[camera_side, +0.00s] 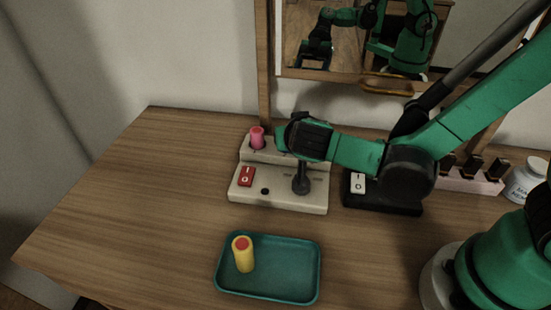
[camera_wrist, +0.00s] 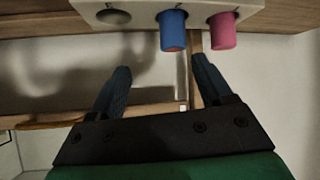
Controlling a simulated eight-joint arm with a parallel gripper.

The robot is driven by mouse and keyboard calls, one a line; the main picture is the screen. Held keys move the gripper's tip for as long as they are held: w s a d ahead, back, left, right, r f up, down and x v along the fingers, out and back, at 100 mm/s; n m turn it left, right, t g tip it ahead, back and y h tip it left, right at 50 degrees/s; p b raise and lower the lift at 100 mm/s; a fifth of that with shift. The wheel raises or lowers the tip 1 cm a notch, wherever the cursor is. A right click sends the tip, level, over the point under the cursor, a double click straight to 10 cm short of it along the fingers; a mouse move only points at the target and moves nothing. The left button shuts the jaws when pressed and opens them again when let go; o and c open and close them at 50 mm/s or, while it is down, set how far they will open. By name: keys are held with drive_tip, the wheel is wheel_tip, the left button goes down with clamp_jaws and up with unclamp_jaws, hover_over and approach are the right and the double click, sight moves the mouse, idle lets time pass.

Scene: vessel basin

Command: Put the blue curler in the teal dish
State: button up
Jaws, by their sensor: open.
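The blue curler (camera_wrist: 173,32) stands on the cream heater base (camera_side: 278,197), between a pink curler (camera_wrist: 223,32) and an empty round place in the wrist view. It is hidden behind my gripper in the side view. My gripper (camera_wrist: 162,70) is open and empty, its two dark fingers apart. In the wrist view the blue curler shows beyond the fingertips, roughly between their lines and nearer the right finger. In the side view my gripper (camera_side: 290,133) is over the back of the base. The teal dish (camera_side: 285,270) lies at the front and holds a yellow curler.
The yellow curler (camera_side: 243,254) with a red top stands in the dish's left part. The pink curler (camera_side: 257,138) is left of my gripper. A black switch box (camera_side: 385,205), a pink rack (camera_side: 470,181) and a white jar (camera_side: 525,180) stand right. A mirror is behind. Left table is clear.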

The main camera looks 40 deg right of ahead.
drive_tip(key=shift+w+a+f+m+t+h, duration=0.1)
drive_tip(key=shift+a+f+m+t+h, duration=0.15)
drive_tip(key=shift+a, duration=0.15)
drive_tip(key=shift+a+f+m+t+h, duration=0.15)
drive_tip(key=shift+a+t, duration=0.1)
drive_tip(key=shift+a, duration=0.1)
drive_tip(key=shift+w+f, duration=0.1)
drive_tip(key=shift+x, duration=2.7)
drive_tip(key=shift+c, duration=0.2)
clamp_jaws()
